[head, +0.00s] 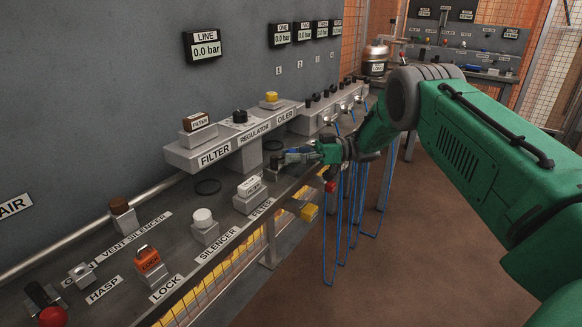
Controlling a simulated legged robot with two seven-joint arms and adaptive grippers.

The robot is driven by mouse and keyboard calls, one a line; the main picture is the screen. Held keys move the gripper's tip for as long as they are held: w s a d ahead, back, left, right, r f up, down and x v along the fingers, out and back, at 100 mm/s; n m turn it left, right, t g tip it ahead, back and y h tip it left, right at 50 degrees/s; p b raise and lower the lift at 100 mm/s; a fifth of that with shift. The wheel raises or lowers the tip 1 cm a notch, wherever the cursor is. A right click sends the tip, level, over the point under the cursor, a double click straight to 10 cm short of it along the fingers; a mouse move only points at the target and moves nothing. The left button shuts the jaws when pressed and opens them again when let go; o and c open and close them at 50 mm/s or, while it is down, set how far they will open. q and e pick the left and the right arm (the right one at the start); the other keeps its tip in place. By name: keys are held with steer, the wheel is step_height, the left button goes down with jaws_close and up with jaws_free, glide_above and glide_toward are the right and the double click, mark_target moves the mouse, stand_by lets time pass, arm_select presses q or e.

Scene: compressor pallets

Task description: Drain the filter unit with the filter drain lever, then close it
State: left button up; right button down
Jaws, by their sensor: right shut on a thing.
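The filter unit (197,122) is a grey block with a brown labelled top, on the shelf above the FILTER sign (215,155). I cannot make out its drain lever for certain. My right gripper (280,161) is low over the bench, right of the regulator's grey column and below the OILER sign. It is shut on a small dark part, too small and too covered by the fingers to name. A white-topped block (250,187) stands just left of and below the gripper, by the bench's FILTER label. My left gripper is not in view.
The regulator knob (239,116) and yellow-topped oiler (271,98) share the shelf. The bench (180,251) holds a white silencer (203,217), an orange lock (147,259) and a red knob (53,317). Blue hoses (342,225) hang beyond the bench edge. The floor at right is clear.

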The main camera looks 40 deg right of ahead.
steer(key=shift+w+d+g, duration=0.1)
steer(key=shift+g, duration=0.2)
steer(key=shift+r, duration=0.1)
steer(key=c, duration=1.2)
jaws_free()
steer(key=shift+d, duration=0.1)
steer(key=shift+d, duration=0.2)
steer(key=v, duration=1.2)
steer(key=shift+w+f, duration=0.2)
steer(key=shift+f, duration=0.15)
